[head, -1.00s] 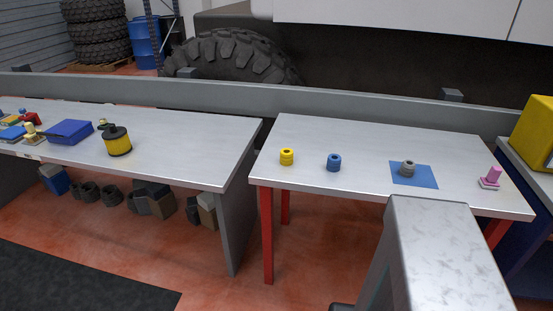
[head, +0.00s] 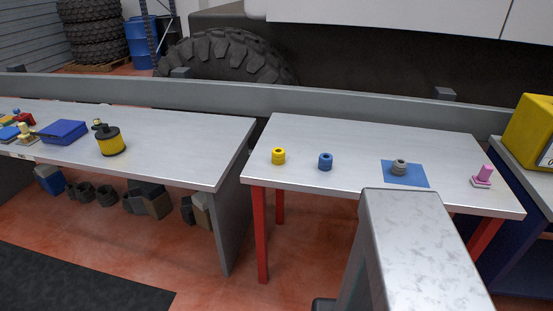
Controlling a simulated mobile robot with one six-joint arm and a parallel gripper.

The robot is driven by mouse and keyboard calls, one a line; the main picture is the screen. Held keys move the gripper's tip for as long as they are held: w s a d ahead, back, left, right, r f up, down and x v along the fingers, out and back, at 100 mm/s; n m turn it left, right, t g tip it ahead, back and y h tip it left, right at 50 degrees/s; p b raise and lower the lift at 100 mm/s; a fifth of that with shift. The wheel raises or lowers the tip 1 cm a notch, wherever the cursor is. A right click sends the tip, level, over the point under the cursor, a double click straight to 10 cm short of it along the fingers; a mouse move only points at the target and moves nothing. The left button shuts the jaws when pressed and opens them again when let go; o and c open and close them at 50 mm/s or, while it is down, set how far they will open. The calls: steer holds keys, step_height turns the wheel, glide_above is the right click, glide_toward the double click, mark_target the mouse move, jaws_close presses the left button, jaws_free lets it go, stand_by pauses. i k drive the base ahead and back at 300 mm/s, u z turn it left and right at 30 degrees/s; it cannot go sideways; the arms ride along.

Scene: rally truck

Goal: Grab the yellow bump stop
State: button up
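The yellow bump stop (head: 278,156) stands upright near the left end of the right-hand table (head: 350,143). It is a small ribbed cylinder with a dark hole in its top. Nothing touches it. A grey marbled block-shaped part at the bottom right covers some floor and part of the table's front edge; it seems to be part of my own body. My gripper is not in this view.
A blue bump stop (head: 325,162) stands just right of the yellow one. A grey one (head: 399,167) sits on a blue mat (head: 416,176). A pink piece (head: 484,175) stands at the right end. The left table (head: 190,141) is separated by a gap.

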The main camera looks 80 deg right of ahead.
mark_target(278, 154)
steer(key=u, duration=0.1)
steer(key=k, duration=0.9)
steer(key=z, duration=0.35)
steer(key=i, duration=0.5)
steer(key=z, duration=0.05)
